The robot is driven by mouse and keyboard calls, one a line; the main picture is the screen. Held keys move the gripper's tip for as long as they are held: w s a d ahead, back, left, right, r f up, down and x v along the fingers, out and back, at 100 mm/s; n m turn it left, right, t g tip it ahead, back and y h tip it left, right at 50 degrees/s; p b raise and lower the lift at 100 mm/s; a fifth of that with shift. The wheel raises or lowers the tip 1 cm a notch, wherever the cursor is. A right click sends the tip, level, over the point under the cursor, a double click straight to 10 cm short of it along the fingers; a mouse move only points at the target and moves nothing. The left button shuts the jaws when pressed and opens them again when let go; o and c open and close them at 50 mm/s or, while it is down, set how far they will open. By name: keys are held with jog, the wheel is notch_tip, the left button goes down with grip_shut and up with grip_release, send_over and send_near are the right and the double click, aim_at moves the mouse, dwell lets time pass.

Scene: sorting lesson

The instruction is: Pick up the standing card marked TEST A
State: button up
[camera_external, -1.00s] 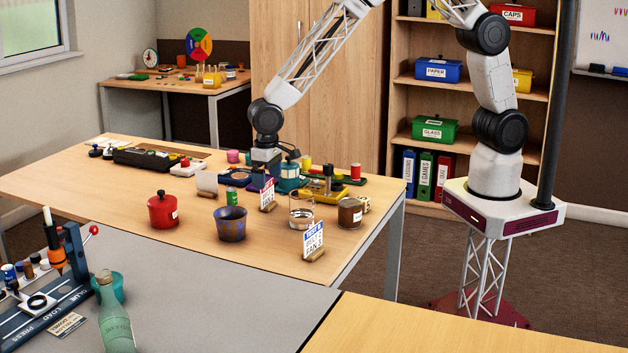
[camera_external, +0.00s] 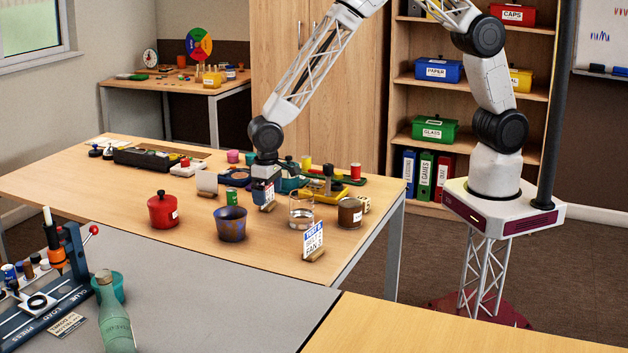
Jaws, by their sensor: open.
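A small standing card (camera_external: 269,198) in a wooden foot sits mid-table, mostly hidden by my gripper; its red heading showed earlier, and its lettering cannot be read now. My gripper (camera_external: 264,197) points down right at this card, jaws open. Whether the card is between the fingers or just in front of them cannot be told. A second standing card (camera_external: 313,240) with a blue heading, which seems to read TEST B, stands nearer the front edge in a wooden foot, apart from my gripper.
Close around my gripper are a glass (camera_external: 301,212), a blue cup (camera_external: 230,224), a green can (camera_external: 232,198) and a blank white card (camera_external: 207,183). A red pot (camera_external: 163,209) stands left, a brown jar (camera_external: 350,213) right. The table's left front is clear.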

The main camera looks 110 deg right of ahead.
jog(key=c, duration=0.6)
jog(key=shift+r, duration=5.05)
